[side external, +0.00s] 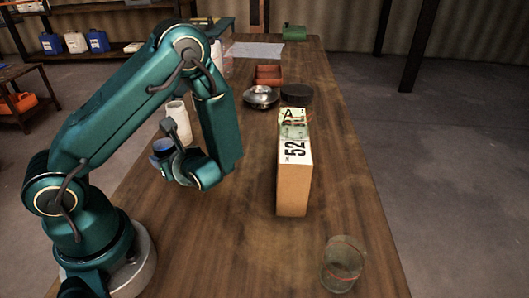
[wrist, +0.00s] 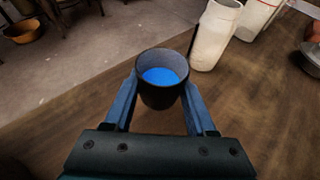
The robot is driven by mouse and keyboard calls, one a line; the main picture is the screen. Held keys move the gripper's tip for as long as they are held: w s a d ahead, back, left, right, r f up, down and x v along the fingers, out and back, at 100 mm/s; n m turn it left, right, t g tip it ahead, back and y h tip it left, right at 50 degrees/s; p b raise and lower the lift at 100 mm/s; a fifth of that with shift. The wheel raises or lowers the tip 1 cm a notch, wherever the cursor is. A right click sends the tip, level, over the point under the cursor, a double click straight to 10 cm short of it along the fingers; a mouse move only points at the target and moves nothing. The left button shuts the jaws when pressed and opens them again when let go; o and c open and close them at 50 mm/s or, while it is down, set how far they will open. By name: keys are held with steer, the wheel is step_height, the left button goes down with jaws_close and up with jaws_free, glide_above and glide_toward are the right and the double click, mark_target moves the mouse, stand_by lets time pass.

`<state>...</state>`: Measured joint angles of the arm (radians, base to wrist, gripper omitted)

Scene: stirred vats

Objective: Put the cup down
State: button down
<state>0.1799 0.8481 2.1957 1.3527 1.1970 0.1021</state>
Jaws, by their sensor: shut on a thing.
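The cup is dark outside with a grey inner wall and bright blue contents; it shows upright between my gripper's fingers in the wrist view (wrist: 163,97). My gripper (wrist: 162,104) is shut on the cup, one blue finger on each side. In the side external view the blue-topped cup (side external: 162,147) is at the end of my arm, to the left, over the left part of the wooden table (side external: 345,150). I cannot tell exactly how far the cup's base is above the table.
A white bottle (wrist: 214,35) stands just beyond the cup, also seen in the side external view (side external: 178,122). A tall box (side external: 293,180) stands mid-table, a clear glass (side external: 342,265) near the front right. A metal bowl (side external: 261,96) and dark round object (side external: 297,94) are farther back.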

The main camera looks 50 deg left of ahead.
steer(key=shift+f, duration=1.65)
steer(key=shift+f, duration=0.15)
steer(key=shift+c, duration=1.1)
jaws_free()
